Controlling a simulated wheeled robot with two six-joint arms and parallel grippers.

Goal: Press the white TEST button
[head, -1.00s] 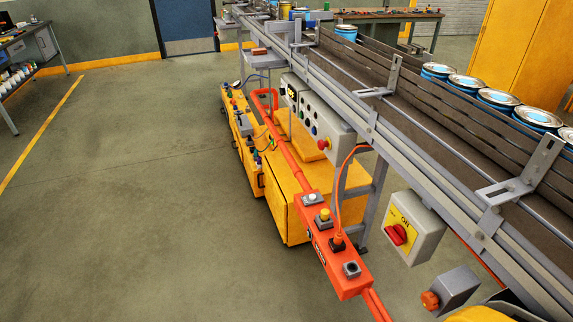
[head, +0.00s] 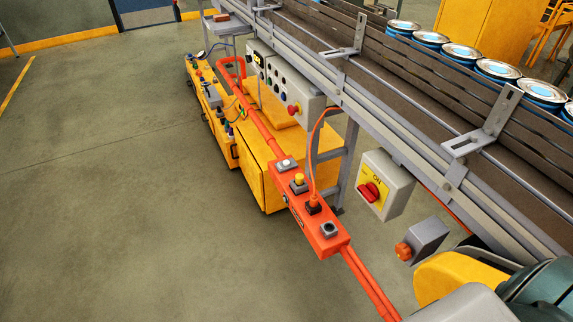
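A white button (head: 286,162) sits on a grey square base at the far end of a long orange box (head: 322,240). Its lettering is too small to read. The box is tilted in view and fixed on orange rails beside the conveyor. On the same box are a yellow button (head: 299,179), a black socket with an orange plug (head: 313,203) and a dark grey square fitting (head: 328,230). Nothing covers the white button. Neither of my grippers is in view.
The conveyor (head: 400,95) carries several blue cans (head: 462,52). Below it hang a grey control box (head: 290,95), a red rotary ON switch (head: 370,192) and a grey box with an orange knob (head: 404,250). A yellow cabinet (head: 258,180) stands behind. Floor at left is clear.

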